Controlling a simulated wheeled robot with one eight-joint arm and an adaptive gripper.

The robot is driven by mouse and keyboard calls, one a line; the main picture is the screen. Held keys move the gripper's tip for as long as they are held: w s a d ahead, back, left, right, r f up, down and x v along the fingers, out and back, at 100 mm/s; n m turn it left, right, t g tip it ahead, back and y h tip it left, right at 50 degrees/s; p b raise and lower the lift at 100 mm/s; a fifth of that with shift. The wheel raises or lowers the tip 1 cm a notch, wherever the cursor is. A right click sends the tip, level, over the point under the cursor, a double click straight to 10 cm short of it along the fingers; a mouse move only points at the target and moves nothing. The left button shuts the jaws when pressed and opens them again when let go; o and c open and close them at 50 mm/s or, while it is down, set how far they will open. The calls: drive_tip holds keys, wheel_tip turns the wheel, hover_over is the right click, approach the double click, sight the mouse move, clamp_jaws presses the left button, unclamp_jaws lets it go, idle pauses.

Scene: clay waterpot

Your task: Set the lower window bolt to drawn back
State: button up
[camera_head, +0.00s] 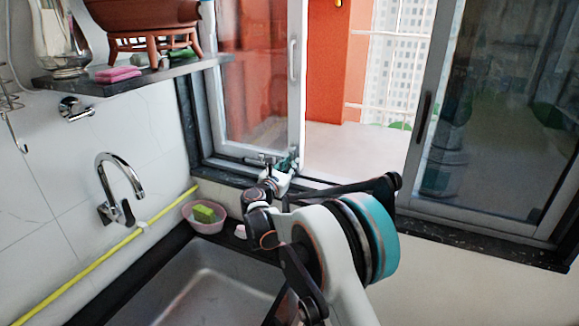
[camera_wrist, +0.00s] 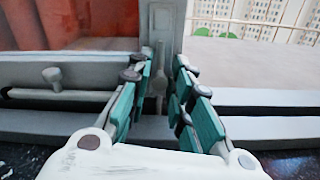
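A grey bolt (camera_wrist: 52,76) with a round-headed knob and a horizontal rod lies along the bottom rail of the window in the wrist view, left of my gripper. In the head view the bolt (camera_head: 262,158) shows small at the foot of the window sash. My gripper (camera_wrist: 161,68) has teal finger pads held apart, with nothing gripped between them. It also shows at the sash's lower right corner in the head view (camera_head: 289,162), partly behind my arm. A narrow grey upright piece of the frame shows between the fingers; I cannot tell whether they touch it.
The left sash (camera_head: 255,80) stands beside an open gap, with another sash (camera_head: 490,120) at right. A sink (camera_head: 205,285) and a pink bowl (camera_head: 207,222) with a green sponge lie below. A shelf (camera_head: 130,77) with a clay pot is upper left.

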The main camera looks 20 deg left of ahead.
clamp_jaws()
drive_tip(key=shift+r+p, duration=0.45)
drive_tip(key=shift+r, duration=0.95)
drive_tip(key=shift+w+a+f, duration=0.1)
drive_tip(key=o, duration=0.6)
unclamp_jaws()
drive_tip(key=shift+c, duration=0.2)
drive_tip(key=shift+s, duration=0.2)
drive_tip(key=s, duration=1.1)
drive_tip(key=shift+s+a, duration=0.35)
drive_tip(key=shift+a, duration=0.05)
